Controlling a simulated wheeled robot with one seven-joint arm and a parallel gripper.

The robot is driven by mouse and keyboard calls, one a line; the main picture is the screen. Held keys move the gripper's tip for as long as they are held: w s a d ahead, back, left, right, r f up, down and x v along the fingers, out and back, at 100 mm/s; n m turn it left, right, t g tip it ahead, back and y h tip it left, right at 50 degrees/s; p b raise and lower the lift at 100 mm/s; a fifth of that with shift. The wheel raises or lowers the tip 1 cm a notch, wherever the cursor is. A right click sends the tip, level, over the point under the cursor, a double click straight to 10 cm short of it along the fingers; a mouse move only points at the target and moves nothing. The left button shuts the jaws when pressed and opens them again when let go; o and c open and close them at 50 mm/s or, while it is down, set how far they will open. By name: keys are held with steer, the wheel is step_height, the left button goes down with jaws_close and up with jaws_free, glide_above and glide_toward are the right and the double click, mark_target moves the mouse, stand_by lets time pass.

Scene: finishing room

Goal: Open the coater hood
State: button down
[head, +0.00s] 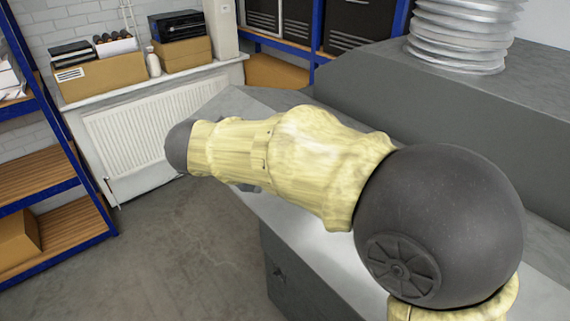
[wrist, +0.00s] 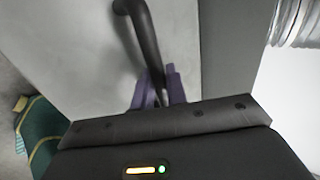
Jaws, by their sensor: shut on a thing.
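The coater hood appears as a large grey casing (head: 440,105) on the right of the head view. A pale grey panel (wrist: 75,55) fills much of the wrist view. A dark curved bar handle (wrist: 143,30) stands on that panel. My gripper (wrist: 158,88) has its two purple fingers shut on the lower end of the handle, one on each side. In the head view my yellow-sleeved arm lies across the machine and hides the handle and most of my gripper. Whether the hood is raised at all I cannot tell.
A ribbed silver duct (head: 462,35) rises from the casing. Blue shelving (head: 75,235) stands at the left, and a white radiator (head: 150,125) is under a ledge with boxes (head: 100,75). The grey floor (head: 170,250) between is clear. A green thing (wrist: 45,135) shows low in the wrist view.

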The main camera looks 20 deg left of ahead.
steer(key=shift+d, duration=0.1)
steer(key=c, duration=1.5)
jaws_free()
steer(key=shift+w+f, duration=0.1)
steer(key=shift+w, duration=0.05)
steer(key=shift+s+a+r+b, duration=0.25)
steer(key=shift+s+a+b, duration=0.15)
steer(key=shift+s, duration=0.15)
steer(key=b+v, duration=0.4)
steer(key=v, duration=1.2)
steer(key=shift+d+r, duration=0.15)
steer(key=shift+r, duration=0.05)
steer(key=shift+w, duration=0.15)
